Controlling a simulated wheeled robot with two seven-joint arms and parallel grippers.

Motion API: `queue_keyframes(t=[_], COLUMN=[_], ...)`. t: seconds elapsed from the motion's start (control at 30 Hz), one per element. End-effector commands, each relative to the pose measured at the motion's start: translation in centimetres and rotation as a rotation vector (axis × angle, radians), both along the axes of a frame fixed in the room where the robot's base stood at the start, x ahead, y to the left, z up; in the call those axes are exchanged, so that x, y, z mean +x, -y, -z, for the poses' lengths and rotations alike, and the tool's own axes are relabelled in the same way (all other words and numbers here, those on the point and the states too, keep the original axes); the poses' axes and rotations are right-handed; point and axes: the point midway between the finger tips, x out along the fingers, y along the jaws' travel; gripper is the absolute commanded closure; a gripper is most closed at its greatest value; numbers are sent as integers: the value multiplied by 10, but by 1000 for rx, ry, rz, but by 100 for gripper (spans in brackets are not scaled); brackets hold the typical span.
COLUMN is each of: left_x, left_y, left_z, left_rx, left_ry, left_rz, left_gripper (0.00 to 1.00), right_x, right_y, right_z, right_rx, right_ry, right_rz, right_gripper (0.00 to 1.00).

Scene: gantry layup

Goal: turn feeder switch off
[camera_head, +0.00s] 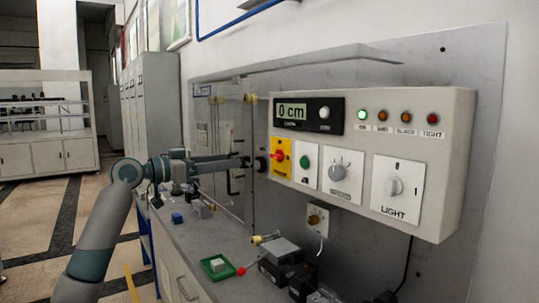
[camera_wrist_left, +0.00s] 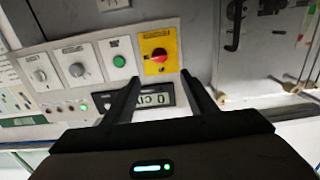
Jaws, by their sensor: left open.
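The grey control box (camera_head: 452,120) on the wall panel carries a yellow plate with a red rotary knob (camera_head: 278,155), a green button (camera_head: 305,162), a grey rotary knob (camera_head: 338,171) and a knob marked LIGHT (camera_head: 394,186). The small labels are too blurred to tell which one is the feeder switch. My left gripper (camera_head: 258,163) is open and empty, just left of the yellow plate. In the left wrist view the red knob (camera_wrist_left: 158,54) lies ahead of and between the open fingertips (camera_wrist_left: 160,80), apparently apart from them. My right gripper is not in view.
A display (camera_head: 292,112) reads 0 cm. The leftmost indicator lamp (camera_head: 361,115) glows green. Below, the bench (camera_head: 185,240) holds a green tray (camera_head: 215,266), a small blue block (camera_head: 177,218) and a red-tipped lever (camera_head: 241,271). A socket with a cable (camera_head: 317,217) sits under the box.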

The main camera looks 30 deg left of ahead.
Motion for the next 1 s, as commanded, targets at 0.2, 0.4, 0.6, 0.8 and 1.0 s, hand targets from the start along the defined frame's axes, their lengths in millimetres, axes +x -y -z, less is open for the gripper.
queue_keyframes(t=[0.2, 0.4, 0.6, 0.8, 1.0], left_x=[33, 67, 99, 124, 137], left_y=[15, 29, 42, 51, 57], left_z=[-4, -4, -3, -2, -1], left_rx=[-2, -4, -3, -1, -1], left_ry=[0, -1, 0, 0, 0], left_rz=[3, 3, 2, 1, 1], left_gripper=[48, 48, 48, 48, 48], right_x=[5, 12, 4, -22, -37], right_y=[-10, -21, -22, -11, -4], right_z=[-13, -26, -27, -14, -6], right_rx=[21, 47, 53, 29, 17], right_ry=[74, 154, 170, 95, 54], right_rz=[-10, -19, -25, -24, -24], right_gripper=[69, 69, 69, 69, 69])
